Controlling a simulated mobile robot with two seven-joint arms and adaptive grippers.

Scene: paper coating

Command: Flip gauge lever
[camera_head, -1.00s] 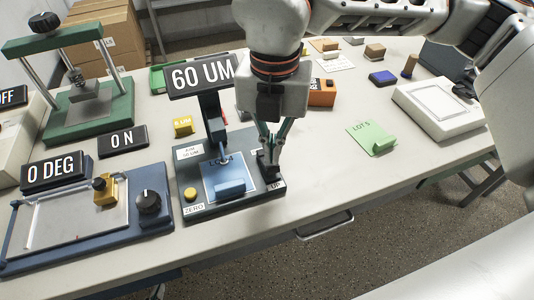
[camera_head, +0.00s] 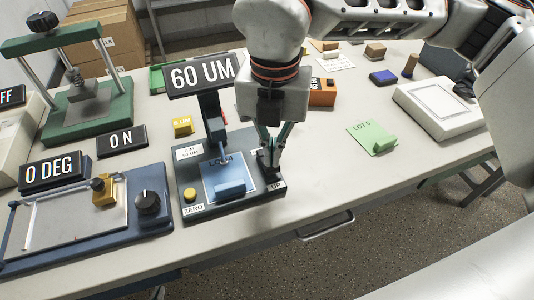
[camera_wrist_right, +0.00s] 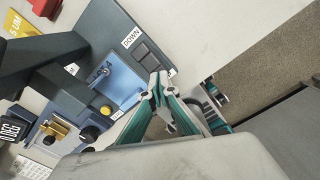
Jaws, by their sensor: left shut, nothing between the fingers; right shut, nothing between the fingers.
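The thickness gauge (camera_head: 187,207) has a dark base, a blue plate (camera_head: 212,186) and a "60 UM" display (camera_head: 203,75). It also shows in the right wrist view (camera_wrist_right: 97,25). The "UP" label (camera_head: 278,185) is at the near right corner of its base; the "DOWN" label (camera_wrist_right: 131,38) shows in the right wrist view. My right gripper (camera_head: 268,152) points down over the gauge's right side, beside the dark lever area. Its fingers are shut and empty in the right wrist view (camera_wrist_right: 154,82). The lever is hard to separate from the dark fingertips; contact cannot be told. My left gripper is not in view.
A blue coater (camera_head: 150,232) with a "0 DEG" display stands left of the gauge. A green press (camera_head: 95,130) is behind it. A yellow block (camera_head: 182,126) and an orange block (camera_head: 322,92) stand behind the gauge. The table front right of the gauge is clear.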

